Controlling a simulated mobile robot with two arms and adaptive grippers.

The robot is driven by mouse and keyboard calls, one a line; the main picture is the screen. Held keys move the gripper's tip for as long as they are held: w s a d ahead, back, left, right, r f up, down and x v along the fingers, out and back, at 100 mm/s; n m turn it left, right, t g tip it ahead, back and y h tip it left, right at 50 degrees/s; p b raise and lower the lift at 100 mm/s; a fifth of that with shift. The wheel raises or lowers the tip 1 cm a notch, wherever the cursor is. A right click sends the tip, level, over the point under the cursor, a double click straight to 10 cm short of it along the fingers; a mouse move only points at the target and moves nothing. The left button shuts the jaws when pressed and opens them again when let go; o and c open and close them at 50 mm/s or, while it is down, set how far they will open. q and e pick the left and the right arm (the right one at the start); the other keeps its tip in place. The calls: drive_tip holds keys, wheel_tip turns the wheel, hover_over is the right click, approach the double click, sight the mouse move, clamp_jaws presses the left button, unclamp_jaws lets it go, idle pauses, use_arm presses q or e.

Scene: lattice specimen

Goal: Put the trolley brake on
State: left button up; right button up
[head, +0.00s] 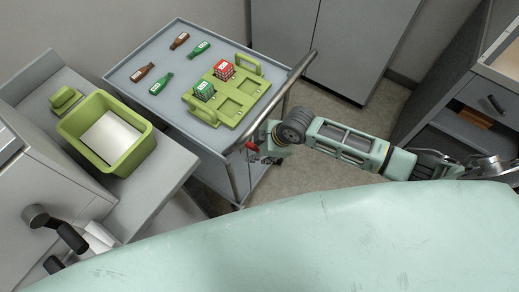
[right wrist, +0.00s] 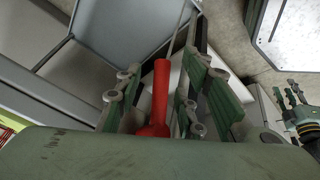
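The grey trolley (head: 140,70) stands left of centre in the head view, with a push bar (head: 285,95) along its right side. A red lever (head: 252,147) sits at its near right corner, below the bar. My right gripper (head: 265,155) is at this lever. In the right wrist view the red lever (right wrist: 160,95) lies between the spread fingers of my right gripper (right wrist: 158,100), with gaps showing on both sides. A mint-green part with dark finger-like pieces, seemingly my left gripper (right wrist: 291,97), shows at the right edge there; its opening is unclear.
On the trolley are a green tray (head: 232,116) with a red and a green crate, and several bottles. A counter with a green bin (head: 142,150) stands left. Cabinets stand behind and a drawer unit (head: 475,125) at right.

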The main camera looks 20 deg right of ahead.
clamp_jaws()
drive_tip(key=shift+w, duration=0.1)
idle(0.3)
